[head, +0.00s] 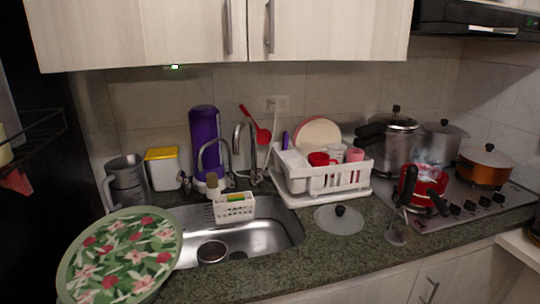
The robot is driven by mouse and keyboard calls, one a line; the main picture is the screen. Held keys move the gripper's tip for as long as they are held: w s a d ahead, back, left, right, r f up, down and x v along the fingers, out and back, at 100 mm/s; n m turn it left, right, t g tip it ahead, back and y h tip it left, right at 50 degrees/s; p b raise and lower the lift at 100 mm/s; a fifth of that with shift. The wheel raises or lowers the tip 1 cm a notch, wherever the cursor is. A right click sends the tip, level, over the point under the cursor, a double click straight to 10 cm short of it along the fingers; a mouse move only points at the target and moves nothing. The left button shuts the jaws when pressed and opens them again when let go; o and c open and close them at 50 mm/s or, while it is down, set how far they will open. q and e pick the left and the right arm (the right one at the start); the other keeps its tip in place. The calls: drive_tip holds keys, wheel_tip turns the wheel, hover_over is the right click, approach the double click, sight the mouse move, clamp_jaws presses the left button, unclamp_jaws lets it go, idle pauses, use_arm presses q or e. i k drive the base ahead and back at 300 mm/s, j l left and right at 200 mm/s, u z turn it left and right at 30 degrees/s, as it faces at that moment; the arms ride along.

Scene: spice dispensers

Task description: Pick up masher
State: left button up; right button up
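A utensil that looks like the masher (397,236) is on the dark counter at the right, in front of the red pot (425,183). It has a flat grey head low on the counter and a black upright handle that rises in front of the pot's left side. Whether it leans on the pot or stands apart, I cannot tell. Neither of my grippers is in view.
A grey lid with a black knob (339,219) lies left of the masher. A white dish rack (317,181), the sink (271,233) and a round floral tray (121,257) are further left. A stove (465,203) with several pots is right. Cabinets hang above.

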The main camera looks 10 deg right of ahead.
sight(395, 237)
drive_tip(key=z, duration=1.25)
